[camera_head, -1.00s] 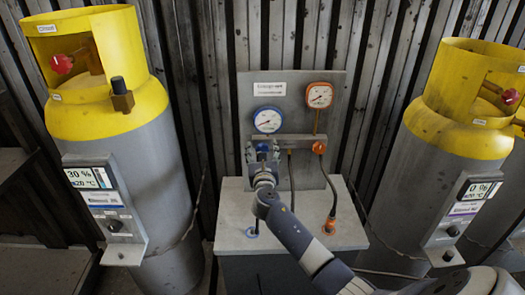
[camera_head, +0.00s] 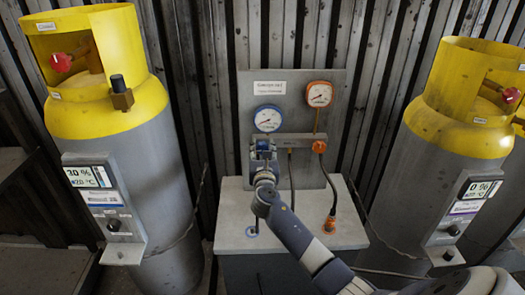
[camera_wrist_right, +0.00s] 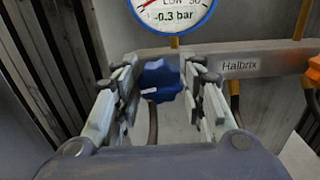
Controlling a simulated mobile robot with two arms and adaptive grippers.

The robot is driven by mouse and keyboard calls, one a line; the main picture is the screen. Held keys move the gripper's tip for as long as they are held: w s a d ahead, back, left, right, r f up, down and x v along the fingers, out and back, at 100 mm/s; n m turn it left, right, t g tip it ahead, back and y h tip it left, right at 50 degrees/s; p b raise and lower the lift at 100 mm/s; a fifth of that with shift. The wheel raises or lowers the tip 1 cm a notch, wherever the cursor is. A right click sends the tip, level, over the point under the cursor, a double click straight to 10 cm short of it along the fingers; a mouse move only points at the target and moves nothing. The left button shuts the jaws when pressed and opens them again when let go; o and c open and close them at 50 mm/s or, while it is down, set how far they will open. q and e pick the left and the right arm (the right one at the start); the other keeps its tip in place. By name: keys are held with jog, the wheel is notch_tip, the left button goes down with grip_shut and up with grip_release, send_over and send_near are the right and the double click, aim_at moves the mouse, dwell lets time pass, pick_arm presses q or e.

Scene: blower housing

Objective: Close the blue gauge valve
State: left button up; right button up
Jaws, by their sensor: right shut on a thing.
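The blue gauge valve (camera_wrist_right: 160,81) is a blue knob below the blue-rimmed gauge (camera_head: 267,119), on the manifold of the grey panel. My right gripper (camera_head: 264,150) reaches up to it from below and hides most of it in the head view. In the right wrist view my right gripper (camera_wrist_right: 170,88) has its two fingers on either side of the blue knob, shut on it. The gauge above the knob (camera_wrist_right: 173,12) reads -0.3 bar, its top cut off. My left gripper is not in view.
An orange-rimmed gauge (camera_head: 319,94) and an orange valve (camera_head: 319,146) sit to the right on the panel. Black hoses run down to the grey box top (camera_head: 290,240). Yellow-topped cylinders stand at left (camera_head: 105,130) and right (camera_head: 440,150).

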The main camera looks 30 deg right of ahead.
jog(key=shift+s+d+f+m+b, duration=0.1)
jog(key=shift+m+b, duration=1.2)
jog(key=shift+m, duration=2)
jog(key=shift+w+f+m+b, duration=0.1)
jog(key=shift+m+b, duration=1.25)
jog(key=shift+m, duration=1.95)
jog(key=shift+s+d+f+m+b, duration=0.1)
jog(key=shift+m+b, duration=1.2)
jog(key=shift+m, duration=2)
jog(key=o, duration=1.1)
jog(key=v, duration=1.2)
jog(key=shift+s, duration=0.1)
